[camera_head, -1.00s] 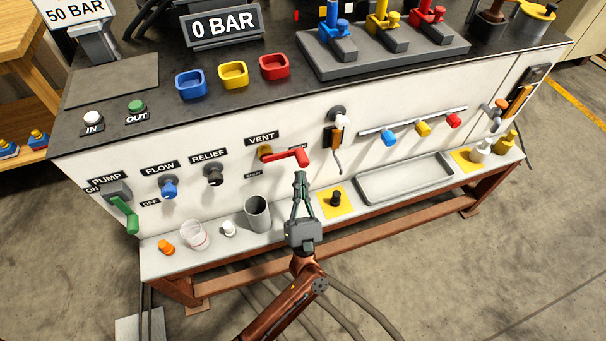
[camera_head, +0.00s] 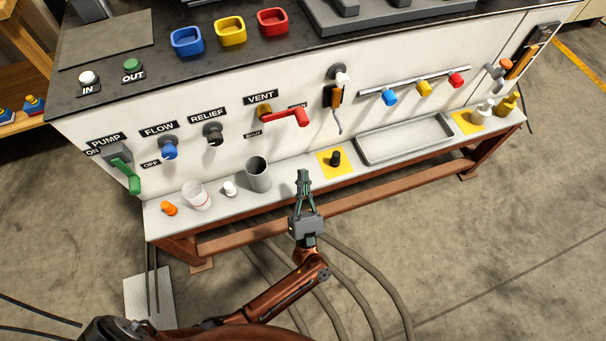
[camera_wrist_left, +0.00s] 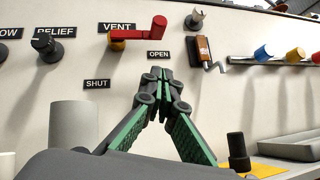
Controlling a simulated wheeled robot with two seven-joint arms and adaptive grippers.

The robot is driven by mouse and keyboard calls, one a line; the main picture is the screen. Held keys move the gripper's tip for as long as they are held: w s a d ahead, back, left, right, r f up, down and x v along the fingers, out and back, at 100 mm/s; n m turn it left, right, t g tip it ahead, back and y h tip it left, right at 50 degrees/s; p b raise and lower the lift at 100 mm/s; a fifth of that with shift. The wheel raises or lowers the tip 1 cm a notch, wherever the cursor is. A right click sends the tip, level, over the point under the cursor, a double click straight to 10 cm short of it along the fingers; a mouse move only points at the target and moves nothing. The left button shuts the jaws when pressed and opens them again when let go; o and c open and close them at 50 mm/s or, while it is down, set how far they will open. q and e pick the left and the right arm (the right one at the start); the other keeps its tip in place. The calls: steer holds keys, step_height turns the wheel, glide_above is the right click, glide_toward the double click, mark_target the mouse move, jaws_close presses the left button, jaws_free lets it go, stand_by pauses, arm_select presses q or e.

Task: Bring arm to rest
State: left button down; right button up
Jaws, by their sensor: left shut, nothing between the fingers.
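My left gripper (camera_head: 303,176) is shut and empty, in front of the low shelf and below the red vent lever. In the left wrist view its fingertips (camera_wrist_left: 157,72) meet with nothing between them. The red vent lever (camera_head: 290,117) sticks out to the right from its valve on the white panel, by the OPEN label. It also shows in the left wrist view (camera_wrist_left: 140,33), above and apart from the fingers. My left arm comes in from the lower left. My right gripper is not in view.
The shelf (camera_head: 285,186) holds an orange cap (camera_head: 169,208), a clear cup (camera_head: 197,196), a grey cylinder (camera_head: 258,175), a black knob on a yellow pad (camera_head: 322,165) and a grey tray (camera_head: 405,140). Hoses (camera_head: 350,285) lie on the floor. The floor at right is clear.

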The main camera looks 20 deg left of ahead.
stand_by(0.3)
